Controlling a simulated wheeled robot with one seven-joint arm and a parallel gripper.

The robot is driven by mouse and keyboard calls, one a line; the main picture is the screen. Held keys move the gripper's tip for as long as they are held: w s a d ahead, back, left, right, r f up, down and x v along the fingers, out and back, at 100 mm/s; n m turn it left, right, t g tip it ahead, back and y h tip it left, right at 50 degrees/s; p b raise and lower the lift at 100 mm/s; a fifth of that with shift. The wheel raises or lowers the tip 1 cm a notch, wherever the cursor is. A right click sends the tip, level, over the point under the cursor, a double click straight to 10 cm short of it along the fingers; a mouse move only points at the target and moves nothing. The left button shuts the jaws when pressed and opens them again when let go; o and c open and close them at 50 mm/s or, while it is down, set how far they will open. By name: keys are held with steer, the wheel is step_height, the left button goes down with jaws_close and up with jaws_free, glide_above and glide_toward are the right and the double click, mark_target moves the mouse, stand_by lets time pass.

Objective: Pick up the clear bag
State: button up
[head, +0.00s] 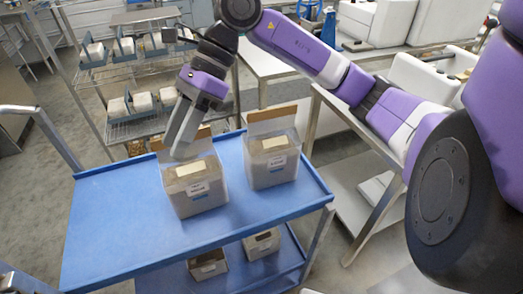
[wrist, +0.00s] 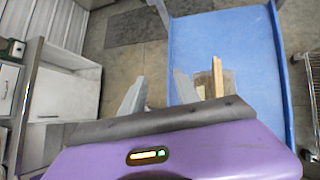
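Two clear bags of brown-grey substrate with white labels and tan top flaps stand upright on a blue cart (head: 110,225). The left clear bag (head: 198,197) is nearer; the right clear bag (head: 272,172) stands just behind it to the right. My gripper (head: 178,148) points down over the left bag's top, its fingers hiding part of the tan flap. In the wrist view my gripper (wrist: 160,74) has its two grey fingers apart with nothing seen between them. A tan flap and part of a bag (wrist: 229,82) show to the right of both fingers. Contact cannot be told.
Smaller containers (head: 208,265) sit on the cart's lower shelf. A wire rack (head: 128,128) with several more bags stands behind the cart. A metal table (head: 340,175) with white containers stands on the right. The cart top's left part is bare.

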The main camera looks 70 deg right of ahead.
steer(key=s+d+f+m+g+h, duration=0.1)
steer(key=s+d+h, duration=0.3)
steer(key=d, duration=0.6)
steer(key=m+g+h, duration=0.2)
steer(key=h, duration=0.1)
glide_above(271, 113)
steer(key=shift+w+r+p, duration=0.15)
steer(key=shift+w+p, duration=0.2)
steer(key=shift+s+d+g+h, duration=0.2)
steer(key=shift+s+g+h, duration=0.05)
steer(key=shift+g+h, duration=0.05)
steer(key=shift+f, duration=0.5)
steer(key=shift+d+f+p, duration=0.1)
steer(key=shift+f+p, duration=1)
steer(key=shift+f, duration=2.25)
jaws_close()
steer(key=shift+r, duration=0.1)
